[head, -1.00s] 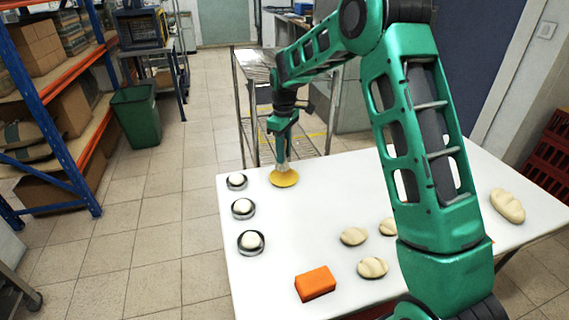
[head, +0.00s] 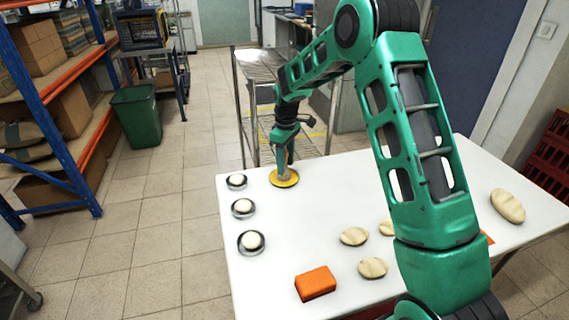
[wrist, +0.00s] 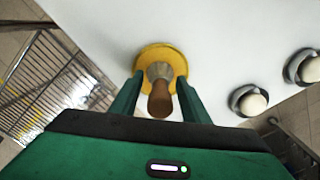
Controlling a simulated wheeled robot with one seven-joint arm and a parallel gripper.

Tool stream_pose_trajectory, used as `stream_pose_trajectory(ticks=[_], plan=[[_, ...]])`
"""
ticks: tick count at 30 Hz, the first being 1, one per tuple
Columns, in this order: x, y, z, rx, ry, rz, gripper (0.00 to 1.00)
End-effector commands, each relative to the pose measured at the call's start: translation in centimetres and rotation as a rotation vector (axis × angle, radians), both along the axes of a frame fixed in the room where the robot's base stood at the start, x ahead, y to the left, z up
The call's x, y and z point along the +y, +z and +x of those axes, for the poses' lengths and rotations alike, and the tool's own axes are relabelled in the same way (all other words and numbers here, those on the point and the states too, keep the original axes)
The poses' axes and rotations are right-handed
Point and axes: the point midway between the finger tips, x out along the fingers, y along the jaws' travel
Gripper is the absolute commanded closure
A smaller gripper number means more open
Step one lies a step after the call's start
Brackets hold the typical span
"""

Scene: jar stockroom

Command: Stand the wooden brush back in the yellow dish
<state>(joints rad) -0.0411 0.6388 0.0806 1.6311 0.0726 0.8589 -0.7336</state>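The yellow dish (head: 284,182) lies on the white table near its far left corner; it also shows in the wrist view (wrist: 146,54). The wooden brush (wrist: 160,98) stands about upright in the dish, its brown handle end toward the wrist camera. Its lower end (head: 285,174) shows over the dish in the head view. My gripper (wrist: 160,82) is open, with one finger on each side of the brush and a small gap visible on both sides of the handle. The bristles are mostly hidden.
Several dark round dishes with white balls line the left edge, the nearest to the yellow dish being one (head: 237,182). An orange block (head: 316,284), tan dough pieces (head: 354,236) and a loaf (head: 508,206) lie nearer. A wire rack (head: 262,75) stands behind the table.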

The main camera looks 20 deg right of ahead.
Motion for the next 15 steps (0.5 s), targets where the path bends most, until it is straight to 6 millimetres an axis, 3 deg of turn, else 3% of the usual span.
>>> stream_pose_trajectory(ticks=[8,15], plan=[[0.0,0.2,0.0,0.0,0.0,0.0,0.58],[0.0,3.2,0.1,-0.005,0.0,0.001,0.58]])
